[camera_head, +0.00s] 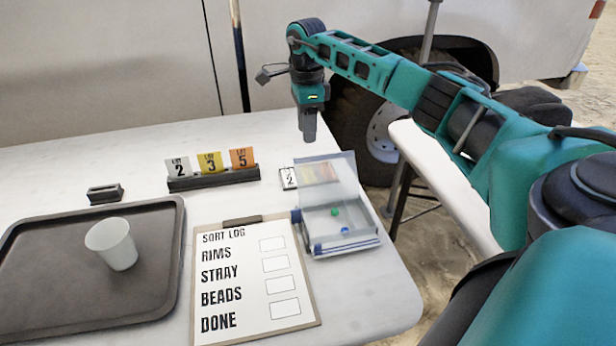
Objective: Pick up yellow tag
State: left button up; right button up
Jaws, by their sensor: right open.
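The yellow tag (209,162), marked 3, stands upright in a dark holder (215,179) on the white table. It stands between a grey tag (177,168) marked 2 on its left and an orange tag (243,158) marked 5 on its right. My right gripper (309,137) points down, to the right of the holder and above the far side of the clear box. Nothing shows between its fingers, and it is apart from the tags. My left gripper is out of view.
A clear box (343,247) with a raised lid holds a green bead (334,212) and a blue bead (345,231). A clipboard (250,290) lies at front. A dark tray (150,235) bears a pale cup (112,244). A small dark block (105,194) sits behind the tray.

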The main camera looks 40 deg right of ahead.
notch_tip(320, 180, down, 4)
jog(key=shift+r, duration=0.1)
notch_tip(320, 180, down, 5)
jog(key=shift+s+d+f+b, duration=0.1)
jog(key=shift+b, duration=0.65)
jog(key=shift+c, duration=0.2)
grip_shut()
